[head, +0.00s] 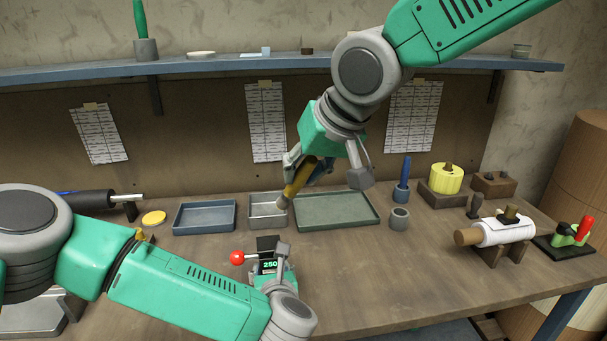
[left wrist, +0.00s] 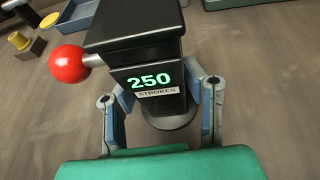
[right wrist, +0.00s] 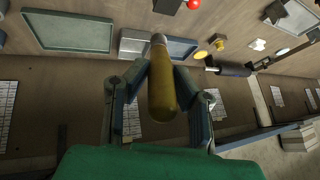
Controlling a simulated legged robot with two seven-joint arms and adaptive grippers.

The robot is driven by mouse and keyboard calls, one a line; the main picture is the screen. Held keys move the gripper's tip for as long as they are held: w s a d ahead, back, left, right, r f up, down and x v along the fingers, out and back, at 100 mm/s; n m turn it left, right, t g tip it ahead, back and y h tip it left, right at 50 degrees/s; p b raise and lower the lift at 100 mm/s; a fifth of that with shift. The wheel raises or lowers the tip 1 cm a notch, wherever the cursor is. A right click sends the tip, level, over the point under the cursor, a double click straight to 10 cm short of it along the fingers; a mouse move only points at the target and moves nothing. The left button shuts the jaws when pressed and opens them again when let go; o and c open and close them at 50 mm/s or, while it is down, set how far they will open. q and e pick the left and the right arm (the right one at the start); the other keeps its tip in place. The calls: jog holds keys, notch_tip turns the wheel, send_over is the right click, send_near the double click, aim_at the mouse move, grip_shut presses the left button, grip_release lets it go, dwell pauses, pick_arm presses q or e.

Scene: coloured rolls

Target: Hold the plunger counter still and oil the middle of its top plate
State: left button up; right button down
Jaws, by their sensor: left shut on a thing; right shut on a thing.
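The plunger counter (head: 268,243) stands on the bench, a black box whose green display reads 250. Its red ball knob (head: 237,257) sticks out to the left. In the left wrist view the counter (left wrist: 150,72) is upright between the fingers, its flat black top bare. My left gripper (head: 271,263) is shut on it. My right gripper (head: 312,172) is shut on an ochre-handled tool (head: 298,181) with a grey end, probably the oiler, tilted with that end down over the small metal tray (head: 254,222). In the right wrist view the tool (right wrist: 163,88) lies between the fingers.
A blue tray (head: 205,230) and a green tray (head: 350,222) flank the metal tray. A grey cup (head: 399,219), blue-handled tool (head: 402,180), yellow roll (head: 446,177) and white roll on a stand (head: 505,230) are to the right. A yellow disc (head: 154,218) lies left.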

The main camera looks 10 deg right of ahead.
pick_arm(q)
jog(key=shift+s+f, duration=0.15)
jog(key=shift+f, duration=0.2)
